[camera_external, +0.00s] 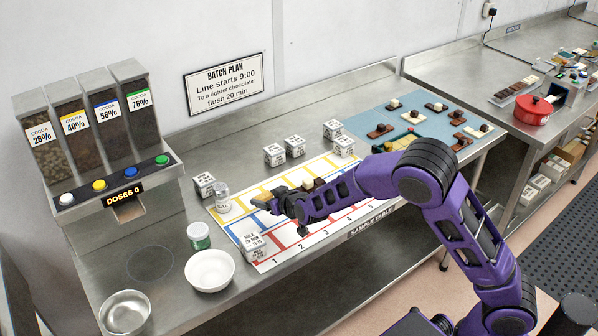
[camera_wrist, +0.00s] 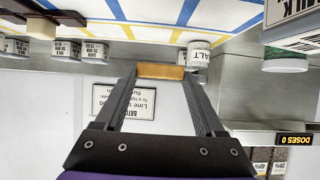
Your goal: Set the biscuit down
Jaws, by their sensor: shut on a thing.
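My gripper (camera_external: 268,203) is held over the left part of the white mat with coloured grid lines (camera_external: 238,231). In the wrist view my gripper (camera_wrist: 160,74) is shut on a flat golden-brown biscuit (camera_wrist: 160,71), held across between the two fingertips. The biscuit also shows in the external view (camera_external: 261,200), small and partly hidden by the fingers. The biscuit appears to be above the mat, but its exact height cannot be told.
A salt jar (camera_external: 222,198) stands close left of my gripper. Several white boxes (camera_external: 295,146) line the back. A blue mat (camera_external: 375,119) holds chocolate pieces.

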